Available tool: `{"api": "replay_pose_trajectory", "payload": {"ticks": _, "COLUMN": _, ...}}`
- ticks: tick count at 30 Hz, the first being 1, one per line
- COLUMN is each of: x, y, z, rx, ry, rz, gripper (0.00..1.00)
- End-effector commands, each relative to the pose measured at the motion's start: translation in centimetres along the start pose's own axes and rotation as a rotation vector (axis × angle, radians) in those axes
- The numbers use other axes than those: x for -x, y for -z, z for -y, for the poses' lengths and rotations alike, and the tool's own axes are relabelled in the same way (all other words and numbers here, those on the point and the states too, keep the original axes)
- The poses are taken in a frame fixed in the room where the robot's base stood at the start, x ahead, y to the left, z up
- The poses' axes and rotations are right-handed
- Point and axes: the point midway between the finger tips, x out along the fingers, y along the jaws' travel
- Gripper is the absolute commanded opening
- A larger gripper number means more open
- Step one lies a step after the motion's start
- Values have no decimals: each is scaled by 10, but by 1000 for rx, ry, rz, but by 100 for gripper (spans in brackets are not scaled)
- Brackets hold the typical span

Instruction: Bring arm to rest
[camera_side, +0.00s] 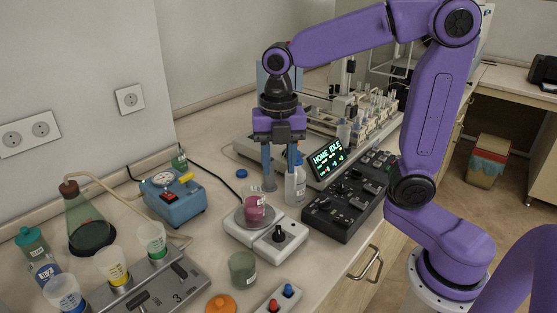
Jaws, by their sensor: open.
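My purple arm rises from its base at the right and reaches left over the bench. My gripper (280,168) points straight down with its two blue-grey fingers apart. It is open, and I see nothing between the fingers. The fingers are just behind a beaker of pink-red liquid (255,208), which stands on a white stirrer with a black knob (266,240). A clear bottle (295,184) stands close to the right finger; I cannot tell whether they touch.
A spectrometer with a screen reading "HOME IDLE" (327,157) and a black control panel (345,205) stand right of the gripper. A blue device (174,197), a flask (88,220) and a rack with funnels (150,285) are at left. A green-grey beaker (242,268) stands in front.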

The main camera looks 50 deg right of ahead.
Motion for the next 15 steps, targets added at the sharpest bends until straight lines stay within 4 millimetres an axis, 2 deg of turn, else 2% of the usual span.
{"api": "replay_pose_trajectory", "payload": {"ticks": 8, "x": -2, "y": 4, "z": 3, "rx": -31, "ry": 0, "rz": 0, "gripper": 40}}
{"api": "replay_pose_trajectory", "payload": {"ticks": 15, "x": -16, "y": 31, "z": 29, "rx": -289, "ry": -6, "rz": -1, "gripper": 40}}
